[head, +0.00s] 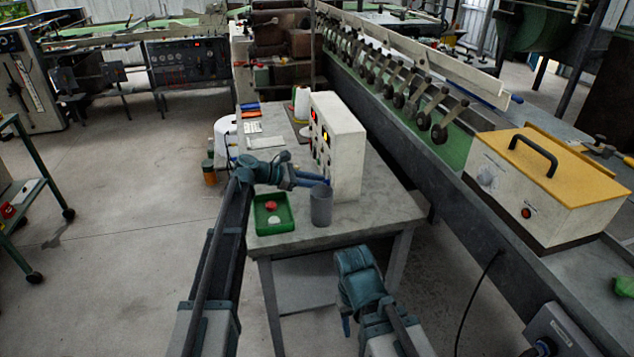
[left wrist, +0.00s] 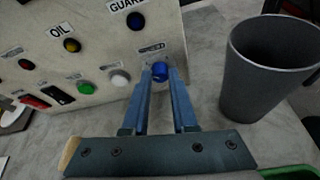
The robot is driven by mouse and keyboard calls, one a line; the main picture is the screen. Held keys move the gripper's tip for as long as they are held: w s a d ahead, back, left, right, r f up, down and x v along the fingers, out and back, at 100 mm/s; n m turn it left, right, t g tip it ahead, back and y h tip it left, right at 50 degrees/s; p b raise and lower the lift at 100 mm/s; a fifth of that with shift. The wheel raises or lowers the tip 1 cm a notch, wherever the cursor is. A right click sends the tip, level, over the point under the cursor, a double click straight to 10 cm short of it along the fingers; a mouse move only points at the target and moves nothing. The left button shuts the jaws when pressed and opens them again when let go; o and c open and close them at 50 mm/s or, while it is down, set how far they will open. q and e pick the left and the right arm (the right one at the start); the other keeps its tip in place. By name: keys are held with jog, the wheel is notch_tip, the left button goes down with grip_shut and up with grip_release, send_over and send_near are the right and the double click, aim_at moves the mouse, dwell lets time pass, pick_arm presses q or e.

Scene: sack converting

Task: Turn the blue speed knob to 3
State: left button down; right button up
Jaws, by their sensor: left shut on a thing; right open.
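The blue speed knob (left wrist: 160,72) sits low on the front of the cream control box (left wrist: 75,45). In the left wrist view the fingertips of my left gripper (left wrist: 162,78) are on either side of it, shut on it. The knob's pointer and the scale marks are too small to read. In the head view my left gripper (head: 318,181) reaches to the lower part of the control box (head: 340,140), and its fingers hide the knob. My right gripper (head: 345,325) is open and empty in front of the table, pointing down.
A grey cup (left wrist: 262,75) stands just right of my left gripper, also in the head view (head: 321,207). A green tray (head: 262,228) with a red and a white piece lies at the table's front left. Other buttons and lamps, one labelled OIL, surround the knob.

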pick_arm(q)
jog(key=shift+s, duration=0.1)
dwell(0.3)
jog(key=m+t, duration=0.1)
jog(key=m+b, duration=0.1)
jog(key=shift+s+f+m+t, duration=0.15)
jog(key=shift+s+m+t, duration=0.05)
jog(key=shift+m+t, duration=0.2)
jog(key=shift+m+t+b, duration=0.65)
jog(key=shift+m+t, duration=0.05)
jog(key=shift+m, duration=0.3)
jog(key=c, duration=0.7)
grip_release()
jog(key=p+v, duration=0.3)
jog(key=v, duration=0.9)
jog(key=shift+s+d+r, duration=0.1)
jog(key=shift+s+r, duration=0.05)
jog(key=shift+r, duration=0.05)
jog(key=shift+p+v, duration=0.4)
jog(key=shift+v, duration=0.45)
